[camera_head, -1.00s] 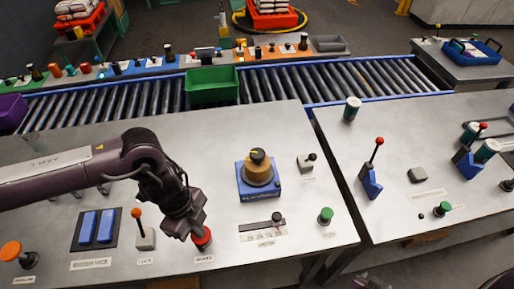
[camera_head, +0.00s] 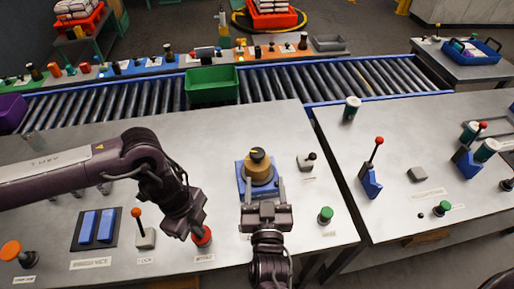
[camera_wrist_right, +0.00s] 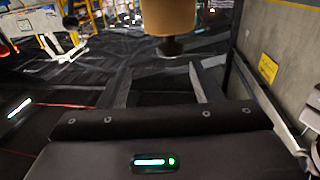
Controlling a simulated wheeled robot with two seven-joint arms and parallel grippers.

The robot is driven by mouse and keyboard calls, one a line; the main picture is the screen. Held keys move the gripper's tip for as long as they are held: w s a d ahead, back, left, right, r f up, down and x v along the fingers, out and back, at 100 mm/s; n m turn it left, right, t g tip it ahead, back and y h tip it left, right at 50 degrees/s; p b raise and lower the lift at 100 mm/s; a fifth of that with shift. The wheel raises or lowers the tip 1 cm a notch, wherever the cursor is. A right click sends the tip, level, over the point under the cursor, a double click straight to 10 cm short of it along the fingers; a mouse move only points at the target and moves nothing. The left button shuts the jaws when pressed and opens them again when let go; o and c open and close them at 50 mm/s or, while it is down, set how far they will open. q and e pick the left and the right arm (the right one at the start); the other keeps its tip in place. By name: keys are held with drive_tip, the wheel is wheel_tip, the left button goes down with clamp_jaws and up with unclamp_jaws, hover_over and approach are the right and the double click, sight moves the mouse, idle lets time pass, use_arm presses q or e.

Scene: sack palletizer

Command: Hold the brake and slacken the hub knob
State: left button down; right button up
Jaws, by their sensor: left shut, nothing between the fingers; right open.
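The hub is a tan-brass drum (camera_head: 260,174) on a blue base (camera_head: 242,182), with a black knob (camera_head: 257,155) bearing a yellow mark on top. In the right wrist view the drum (camera_wrist_right: 170,17) appears upside down, its dark knob (camera_wrist_right: 170,47) below it. My right gripper (camera_head: 265,188) is open, its fingers spread at the near side of the hub; nothing shows between them in the wrist view. My left gripper (camera_head: 198,230) is shut and points down at the red brake button (camera_head: 204,241), which it partly covers. Whether it touches or presses the button I cannot tell.
An orange-topped lever (camera_head: 140,226) and a blue double pedal (camera_head: 97,226) stand left of the brake. A roller conveyor with a green bin (camera_head: 211,87) runs behind.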

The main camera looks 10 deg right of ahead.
sight(257, 148)
drive_tip(key=w, duration=1.2)
drive_tip(key=shift+d+r, duration=0.1)
drive_tip(key=shift+r, duration=0.05)
drive_tip(key=c, duration=1)
